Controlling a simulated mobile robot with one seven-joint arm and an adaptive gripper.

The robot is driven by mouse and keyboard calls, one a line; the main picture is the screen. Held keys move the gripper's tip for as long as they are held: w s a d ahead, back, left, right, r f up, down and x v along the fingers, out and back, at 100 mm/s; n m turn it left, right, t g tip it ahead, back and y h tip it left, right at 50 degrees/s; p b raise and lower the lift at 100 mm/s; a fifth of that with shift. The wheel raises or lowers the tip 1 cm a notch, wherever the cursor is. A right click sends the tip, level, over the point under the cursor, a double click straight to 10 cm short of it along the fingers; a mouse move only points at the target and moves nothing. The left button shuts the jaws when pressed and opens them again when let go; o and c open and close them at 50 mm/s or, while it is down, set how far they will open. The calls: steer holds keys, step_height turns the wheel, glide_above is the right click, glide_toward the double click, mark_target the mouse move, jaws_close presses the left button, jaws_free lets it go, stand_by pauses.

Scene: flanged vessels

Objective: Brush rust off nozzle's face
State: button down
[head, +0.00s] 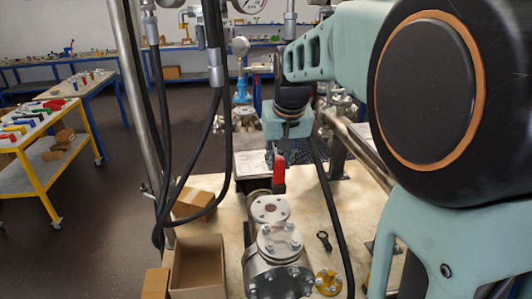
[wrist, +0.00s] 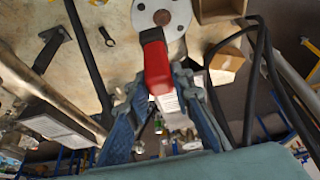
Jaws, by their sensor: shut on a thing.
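The nozzle's round grey flange face (head: 259,213) tops a short nozzle on the metal vessel. A brown rusty patch shows at its middle, with bolt holes around it. The face also shows at the top of the wrist view (wrist: 145,14). My gripper (wrist: 161,80) is shut on a red-handled brush (wrist: 157,66), which also shows in the head view (head: 279,174). The brush's dark end points down towards the face, close to its far edge in the head view. I cannot tell whether it touches. The fingers are partly hidden in the head view.
The flanged vessel (head: 277,273) with bolts stands in front of the nozzle. An open cardboard box (head: 198,265) is to its left, and a yellow flange (head: 328,282) and a dark wrench (head: 324,240) lie to its right. Black hoses hang on the left.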

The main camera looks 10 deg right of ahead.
steer(key=shift+r+p, duration=0.65)
steer(key=shift+r, duration=0.6)
steer(key=shift+r+p, duration=0.2)
steer(key=shift+p, duration=1.3)
